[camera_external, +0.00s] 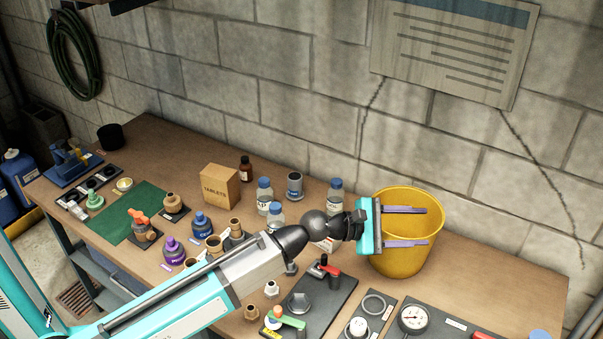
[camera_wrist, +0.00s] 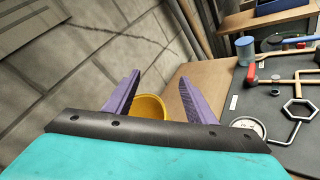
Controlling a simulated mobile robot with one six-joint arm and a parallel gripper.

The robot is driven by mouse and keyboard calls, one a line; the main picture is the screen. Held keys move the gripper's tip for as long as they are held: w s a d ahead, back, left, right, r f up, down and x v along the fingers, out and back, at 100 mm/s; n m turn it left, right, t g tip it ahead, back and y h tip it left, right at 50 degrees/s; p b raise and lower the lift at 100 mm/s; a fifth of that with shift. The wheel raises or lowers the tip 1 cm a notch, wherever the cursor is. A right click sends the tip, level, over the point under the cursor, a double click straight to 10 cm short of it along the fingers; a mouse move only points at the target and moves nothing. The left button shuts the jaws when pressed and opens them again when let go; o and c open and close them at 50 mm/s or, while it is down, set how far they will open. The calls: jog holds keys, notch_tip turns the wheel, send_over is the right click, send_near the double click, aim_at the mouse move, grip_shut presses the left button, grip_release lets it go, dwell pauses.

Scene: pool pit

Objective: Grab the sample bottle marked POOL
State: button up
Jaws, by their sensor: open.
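Clear bottles with blue caps and white labels stand on the bench left of my gripper: one at the back left (camera_external: 264,196), one just in front of it (camera_external: 275,218), and one behind my wrist (camera_external: 335,196). The labels are too small to read, so I cannot tell which is marked POOL. My gripper (camera_external: 427,226) has its two purple fingers apart and empty, pointing right, in front of or over the yellow bucket. In the wrist view my gripper (camera_wrist: 160,76) is open, with no bottle between the fingers.
The yellow bucket (camera_external: 392,262) shows between the fingers in the wrist view (camera_wrist: 150,106). A tablets box (camera_external: 220,187), a brown bottle (camera_external: 246,169) and a grey cup (camera_external: 295,185) stand near the bottles. Fittings and a gauge (camera_external: 413,318) crowd the front.

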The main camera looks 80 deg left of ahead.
jog(key=s+a+f+n+g+p, duration=0.2)
jog(key=s+a+f+g+p, duration=0.35)
jog(key=s+a, duration=0.55)
jog(key=n+t+y+b, duration=0.1)
jog(key=n+t+b, duration=0.3)
jog(key=n+b, duration=0.35)
send_near(333, 180)
jog(key=w, duration=0.1)
jog(key=shift+d+f+m+b, duration=0.15)
jog(key=shift+f+m+b, duration=0.05)
jog(key=shift+m+b, duration=0.2)
jog(key=shift+w, duration=0.1)
jog(key=p+x, duration=0.1)
jog(key=x, duration=0.7)
jog(key=shift+w+p, duration=0.15)
jog(key=shift+p, duration=0.2)
jog(key=shift+w+f, duration=0.1)
jog(key=shift+p+x, duration=0.9)
jog(key=shift+x, duration=1.7)
